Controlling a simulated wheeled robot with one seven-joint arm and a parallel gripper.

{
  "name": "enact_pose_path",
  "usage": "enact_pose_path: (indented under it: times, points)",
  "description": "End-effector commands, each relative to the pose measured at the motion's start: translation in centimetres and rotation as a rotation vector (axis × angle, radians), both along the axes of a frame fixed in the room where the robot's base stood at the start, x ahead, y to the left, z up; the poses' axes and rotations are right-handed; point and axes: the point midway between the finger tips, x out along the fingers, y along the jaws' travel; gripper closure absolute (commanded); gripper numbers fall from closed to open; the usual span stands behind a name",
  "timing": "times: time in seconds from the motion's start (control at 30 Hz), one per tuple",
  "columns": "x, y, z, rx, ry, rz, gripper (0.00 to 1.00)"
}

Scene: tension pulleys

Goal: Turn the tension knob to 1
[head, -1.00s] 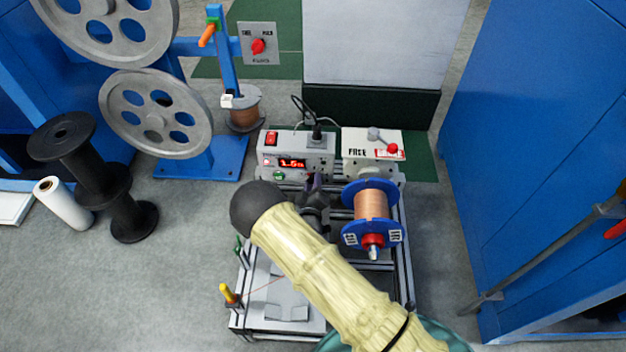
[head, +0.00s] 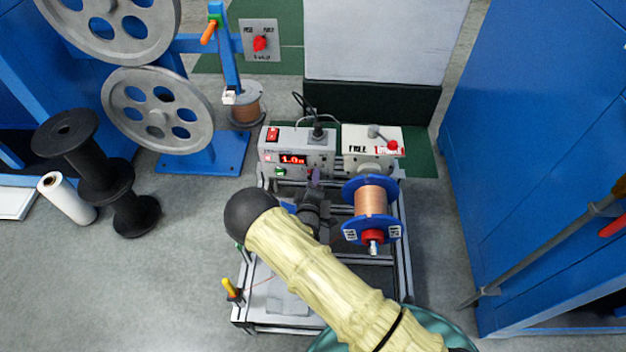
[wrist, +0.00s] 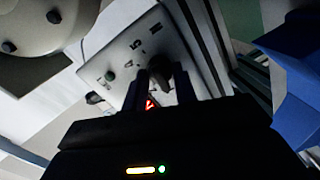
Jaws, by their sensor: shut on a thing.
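The grey control box (head: 318,150) stands at the back of the bench frame. Its red display (head: 291,159) appears to read 1.0. The tension knob is on the box's front face, mostly hidden behind my gripper in the head view. In the wrist view, the dark knob (wrist: 161,70) sits between the two fingers, on a light panel (wrist: 120,62) with printed marks. My gripper (head: 315,182) is shut on the knob; it also shows in the wrist view (wrist: 163,88). The knob's pointer is too dark to read.
A red switch (head: 272,134) and a green button (head: 279,171) are on the same box. To the right are a FREE-marked box with a red-tipped lever (head: 392,146) and a blue copper-wire spool (head: 371,200). A blue cabinet (head: 540,150) stands far right.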

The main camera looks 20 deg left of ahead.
Motion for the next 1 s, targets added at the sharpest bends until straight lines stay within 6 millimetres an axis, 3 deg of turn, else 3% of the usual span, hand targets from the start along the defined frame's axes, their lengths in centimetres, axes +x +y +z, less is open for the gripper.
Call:
enact_pose_path:
  times: [0.03, 0.07, 0.17, 0.57, 0.77, 1.0]
  points:
    - [-0.2, 0.1, -0.2, -0.002, 0.004, 0.004, 0.95]
    - [-0.2, 0.1, -0.2, -0.002, 0.004, 0.004, 0.68]
    - [-0.1, 0.1, -0.1, -0.001, 0.004, 0.004, 0.50]
    - [-0.6, -0.1, 0.1, 0.000, 0.002, 0.002, 0.50]
    - [-3.3, -0.6, 0.6, -0.004, 0.004, 0.003, 0.50]
    - [-8.0, -1.4, 0.9, -0.004, 0.004, 0.004, 0.50]
